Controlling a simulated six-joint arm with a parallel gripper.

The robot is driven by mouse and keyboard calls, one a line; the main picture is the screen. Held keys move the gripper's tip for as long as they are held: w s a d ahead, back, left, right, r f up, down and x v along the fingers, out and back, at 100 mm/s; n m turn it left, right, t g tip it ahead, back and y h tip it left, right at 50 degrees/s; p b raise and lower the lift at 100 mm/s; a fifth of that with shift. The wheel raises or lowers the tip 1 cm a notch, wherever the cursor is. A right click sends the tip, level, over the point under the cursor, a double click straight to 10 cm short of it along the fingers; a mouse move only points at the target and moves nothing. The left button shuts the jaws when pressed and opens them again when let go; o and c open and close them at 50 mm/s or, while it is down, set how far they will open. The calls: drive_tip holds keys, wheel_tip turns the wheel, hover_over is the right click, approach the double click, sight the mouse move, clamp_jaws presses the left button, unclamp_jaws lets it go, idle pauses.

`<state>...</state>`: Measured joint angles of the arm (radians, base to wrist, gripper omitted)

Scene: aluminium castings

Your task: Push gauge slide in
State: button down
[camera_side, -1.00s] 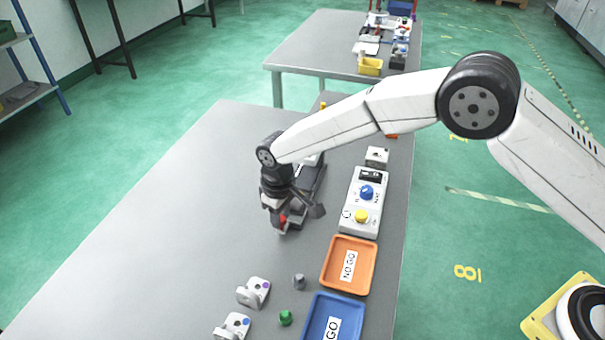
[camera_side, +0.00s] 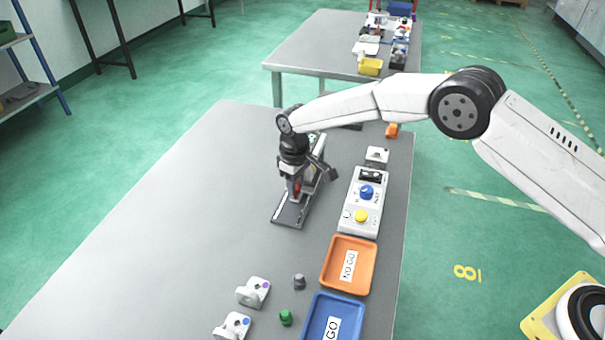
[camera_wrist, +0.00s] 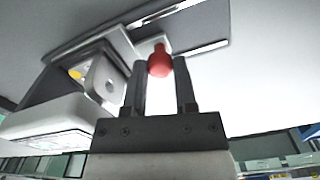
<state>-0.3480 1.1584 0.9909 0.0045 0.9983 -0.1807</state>
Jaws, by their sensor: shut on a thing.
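The gauge is a long dark base (camera_side: 283,214) with a light track, lying on the table. In the wrist view its track (camera_wrist: 205,47) runs across the top. A red knob (camera_wrist: 160,62) on the slide sits between my two fingers. My gripper (camera_side: 297,192) is shut on this knob, low over the gauge; the knob shows as a small red spot in the side view. In the wrist view a pale block with a round boss (camera_wrist: 104,82) stands to the left of the knob. My wrist hides much of the gauge's far part in the side view.
A white control box (camera_side: 363,200) with a blue knob and a yellow button stands close to the right. An orange NO GO tray (camera_side: 368,250) and a blue GO tray (camera_side: 313,318) lie nearer. White brackets (camera_side: 253,292) lie at the front. The table's left is clear.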

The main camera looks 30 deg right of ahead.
drive_tip(key=shift+c, duration=2)
unclamp_jaws()
drive_tip(key=shift+w+d+r, duration=0.1)
drive_tip(key=shift+w+d, duration=0.15)
drive_tip(key=shift+s, duration=0.1)
drive_tip(key=shift+a+r, duration=0.1)
drive_tip(key=shift+r, duration=3.8)
drive_tip(key=shift+d, duration=0.2)
